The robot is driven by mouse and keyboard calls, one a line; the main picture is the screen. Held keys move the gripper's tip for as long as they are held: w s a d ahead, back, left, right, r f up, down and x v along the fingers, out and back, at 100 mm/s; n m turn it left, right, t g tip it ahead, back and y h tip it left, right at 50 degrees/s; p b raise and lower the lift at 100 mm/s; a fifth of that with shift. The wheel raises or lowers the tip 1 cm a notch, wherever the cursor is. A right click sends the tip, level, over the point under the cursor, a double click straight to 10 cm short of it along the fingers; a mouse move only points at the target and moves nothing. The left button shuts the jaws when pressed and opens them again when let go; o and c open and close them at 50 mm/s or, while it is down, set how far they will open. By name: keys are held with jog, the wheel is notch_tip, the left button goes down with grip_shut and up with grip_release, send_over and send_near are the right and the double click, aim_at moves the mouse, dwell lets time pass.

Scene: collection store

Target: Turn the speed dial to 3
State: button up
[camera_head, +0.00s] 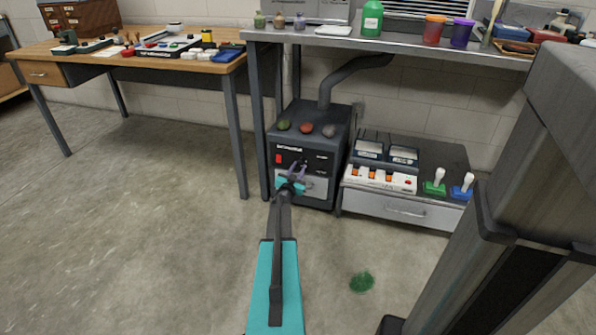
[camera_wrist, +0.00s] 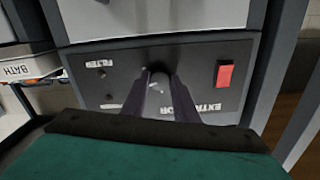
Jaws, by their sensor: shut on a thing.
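A dark extractor box (camera_head: 335,133) stands on the floor under the metal bench. Its black front panel carries a red switch (camera_head: 278,158) and small white lettering. My gripper (camera_head: 298,165) reaches the panel, right of the switch. In the wrist view, where the panel appears upside down, my gripper (camera_wrist: 161,76) is shut on the dark speed dial (camera_wrist: 159,70). The fingers cover much of the dial. Its pointer and scale numbers cannot be read. The red switch (camera_wrist: 224,76) and the word EXTRACTOR show beside the fingers.
A wooden desk (camera_head: 150,65) stands left. Open floor lies in front.

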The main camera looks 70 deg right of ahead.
jog(key=m+b, duration=0.2)
jog(key=m, duration=0.2)
jog(key=shift+d+f+m, duration=0.1)
jog(key=shift+m, duration=0.2)
jog(key=m+b, duration=0.2)
jog(key=m, duration=0.2)
jog(key=shift+m, duration=0.3)
jog(key=o, duration=1.1)
jog(key=shift+a, duration=0.2)
jog(key=shift+s+a+p, duration=0.2)
jog(key=shift+a+p, duration=0.65)
jog(key=shift+a, duration=2.5)
jog(key=shift+s+a+p, duration=0.2)
jog(key=shift+a+p, duration=0.65)
jog(key=shift+a, duration=2.5)
